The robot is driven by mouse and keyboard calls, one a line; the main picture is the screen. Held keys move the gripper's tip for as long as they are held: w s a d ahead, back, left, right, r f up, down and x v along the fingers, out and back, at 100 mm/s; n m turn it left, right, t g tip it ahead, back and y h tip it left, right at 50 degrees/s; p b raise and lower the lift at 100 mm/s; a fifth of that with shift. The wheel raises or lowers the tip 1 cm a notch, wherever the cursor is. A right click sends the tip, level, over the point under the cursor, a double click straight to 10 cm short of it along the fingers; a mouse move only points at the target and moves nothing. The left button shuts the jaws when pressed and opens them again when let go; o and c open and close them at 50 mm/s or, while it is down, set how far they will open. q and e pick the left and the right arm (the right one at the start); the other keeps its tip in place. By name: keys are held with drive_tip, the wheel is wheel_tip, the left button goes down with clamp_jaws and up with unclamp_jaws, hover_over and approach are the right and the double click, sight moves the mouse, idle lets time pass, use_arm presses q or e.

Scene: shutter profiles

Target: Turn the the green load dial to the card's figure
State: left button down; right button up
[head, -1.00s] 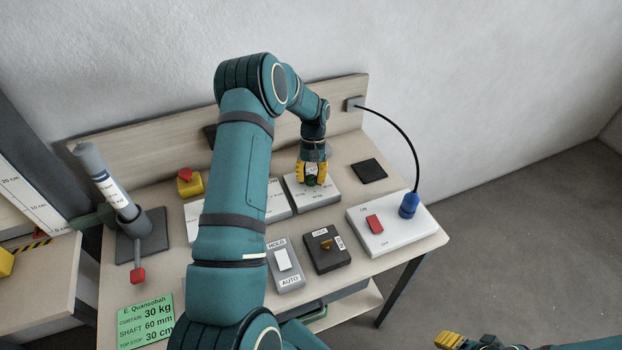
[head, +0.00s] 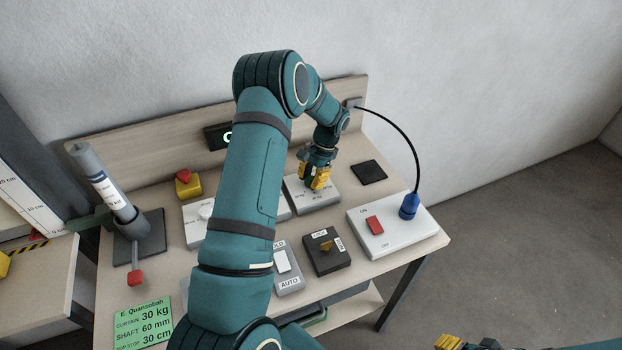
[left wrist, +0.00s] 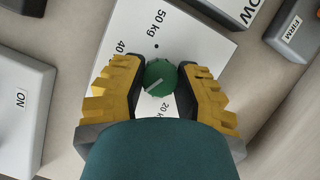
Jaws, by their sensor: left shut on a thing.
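My left gripper (head: 317,179) points down over the pale load-dial box (head: 327,197). In the left wrist view its yellow fingers (left wrist: 160,82) are shut on the green load dial (left wrist: 162,72), one on each side. The dial's pale mark slants to the lower left. The "50 kg" and "40" figures show above and left of it, and part of "20 kg" shows below. A finger covers the scale at the lower left. The green card (head: 143,324) reads curtain 30 kg, shaft 60 mm, top stop 30 cm. My right gripper (head: 448,342) is partly seen at the bottom edge.
A white box with a red switch (head: 375,225) and a blue plug (head: 409,206) stands to the right. A black lock box (head: 326,250) and a hold/auto switch (head: 288,268) are in front. A red button (head: 184,176) stands back left. My left arm hides the middle.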

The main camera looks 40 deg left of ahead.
use_arm(q)
drive_tip(key=shift+s+f+m, duration=0.15)
drive_tip(key=shift+m, duration=0.15)
drive_tip(key=c, duration=0.6)
unclamp_jaws()
drive_tip(key=shift+r, duration=0.2)
drive_tip(key=shift+w+r, duration=0.25)
drive_tip(key=shift+w, duration=0.05)
drive_tip(key=v, duration=1.1)
drive_tip(key=shift+s+d, duration=0.1)
drive_tip(key=shift+d, duration=0.1)
